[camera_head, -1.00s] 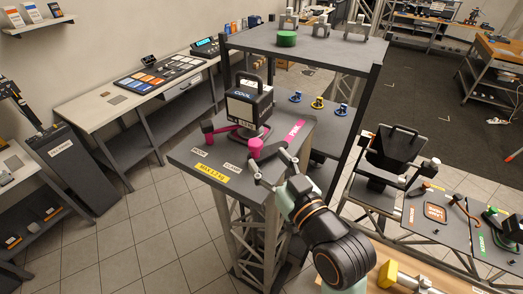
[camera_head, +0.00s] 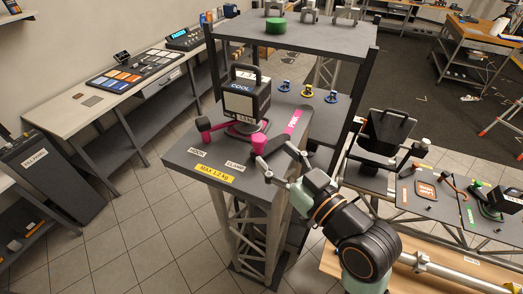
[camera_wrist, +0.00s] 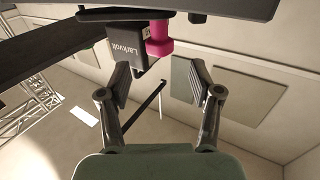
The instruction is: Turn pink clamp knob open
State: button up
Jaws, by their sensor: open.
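The pink clamp knob (camera_head: 258,144) stands at the front right of a black lamp-like box (camera_head: 246,100) marked COOL, on the grey tabletop of a truss stand (camera_head: 190,158). My gripper (camera_head: 279,162) is open and empty, just right of and in front of the knob, apart from it. In the wrist view the knob (camera_wrist: 160,38) shows upside down, beyond and above the gap between my two fingertips (camera_wrist: 161,80). A black box (camera_wrist: 125,45) with lettering is beside it.
A yellow weight label (camera_head: 215,173) is on the stand's front edge. A dark shelf (camera_head: 290,42) on posts rises behind, holding a green disc (camera_head: 276,26). Blue and yellow small clamps (camera_head: 307,90) sit on a lower deck behind. A workbench with a black hopper (camera_head: 385,130) stands at right.

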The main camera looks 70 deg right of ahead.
aim_at(263, 144)
jog(key=shift+w+d+f+b, duration=0.25)
jog(key=shift+f+b, duration=0.2)
jog(key=shift+b, duration=0.45)
jog(key=w+d, duration=0.1)
jog(key=w+d+r+p, duration=0.1)
jog(key=w, duration=0.1)
jog(key=shift+w+d, duration=0.15)
jog(key=shift+w, duration=0.15)
jog(key=shift+w+d+p, duration=0.3)
jog(key=shift+w+d, duration=0.05)
jog(key=shift+w, duration=0.05)
grip_shut()
